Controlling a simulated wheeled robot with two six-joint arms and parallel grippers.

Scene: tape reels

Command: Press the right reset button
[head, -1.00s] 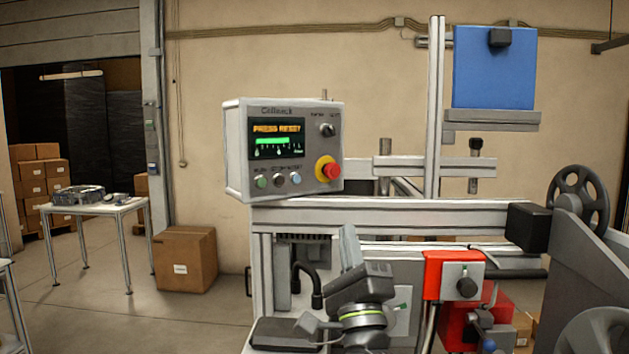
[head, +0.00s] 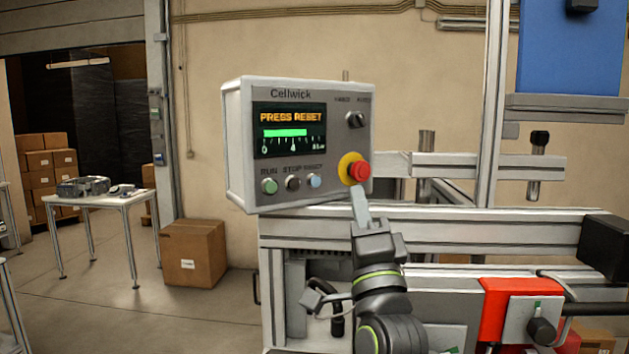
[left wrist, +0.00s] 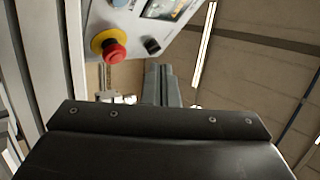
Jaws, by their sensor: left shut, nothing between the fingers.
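The Cellwick control box (head: 240,150) stands on a grey frame rail, its screen (head: 290,131) reading "PRESS RESET". Below the screen is a row of three buttons: a green RUN button (head: 270,186), a dark STOP button (head: 292,183) and a pale blue RESET button (head: 314,180) at the right. My left gripper (head: 359,193) is shut and empty, pointing up just below the red emergency stop (head: 360,171), right of and lower than RESET. My right gripper is not in view.
The red emergency stop on its yellow ring also shows in the left wrist view (left wrist: 112,48), close to the fingers. A dark selector knob (head: 356,119) is above it. The horizontal rail (head: 480,229) runs under the box. The space in front of the buttons looks clear.

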